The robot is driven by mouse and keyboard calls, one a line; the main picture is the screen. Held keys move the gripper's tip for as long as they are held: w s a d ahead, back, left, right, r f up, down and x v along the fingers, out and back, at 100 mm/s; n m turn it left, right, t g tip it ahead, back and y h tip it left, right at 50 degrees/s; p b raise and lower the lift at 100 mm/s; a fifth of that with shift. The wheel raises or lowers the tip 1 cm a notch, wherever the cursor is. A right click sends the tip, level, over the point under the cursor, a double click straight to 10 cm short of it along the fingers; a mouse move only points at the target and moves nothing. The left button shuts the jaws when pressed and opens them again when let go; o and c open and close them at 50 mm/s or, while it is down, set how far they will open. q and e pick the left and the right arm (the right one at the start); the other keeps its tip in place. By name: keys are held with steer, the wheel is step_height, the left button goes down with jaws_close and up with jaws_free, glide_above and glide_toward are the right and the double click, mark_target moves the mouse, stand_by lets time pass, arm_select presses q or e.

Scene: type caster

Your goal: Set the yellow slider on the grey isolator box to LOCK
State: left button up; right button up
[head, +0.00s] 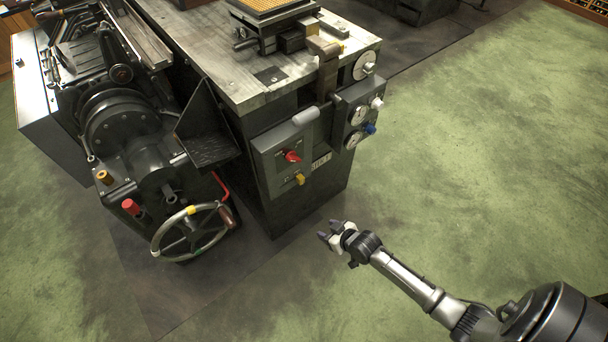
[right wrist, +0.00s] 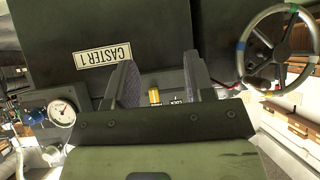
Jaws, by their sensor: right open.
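The grey isolator box (head: 270,150) is on the front face of the type caster. Its yellow slider (head: 299,179) sits low on the box, below a red knob (head: 292,156). In the right wrist view the yellow slider (right wrist: 154,97) shows between my open fingers, with a small label reading LOCK beside it. My right gripper (head: 330,232) is open and empty, below and to the right of the box in the head view, apart from the slider. It also shows in the right wrist view (right wrist: 160,85). My left gripper is not in view.
A handwheel (head: 190,232) stands left of the box. Gauges (head: 355,138) with a blue knob (head: 370,128) are on a panel to its right. A CASTER 1 plate (right wrist: 103,57) shows in the wrist view. The green floor (head: 450,180) to the right is clear.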

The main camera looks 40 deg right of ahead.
steer(key=w+d+r+m+t, duration=0.1)
steer(key=w+d+t, duration=0.1)
steer(key=t, duration=0.1)
steer(key=t+h, duration=0.1)
steer(key=t, duration=0.4)
glide_toward(303, 181)
steer(key=w+b, duration=0.5)
steer(key=w, duration=0.3)
arm_select(q)
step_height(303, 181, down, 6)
steer(key=b, duration=0.1)
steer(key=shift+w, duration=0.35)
arm_select(e)
steer(key=shift+w+r, duration=0.15)
steer(key=shift+w, duration=0.85)
steer(key=shift+c, duration=0.4)
jaws_close()
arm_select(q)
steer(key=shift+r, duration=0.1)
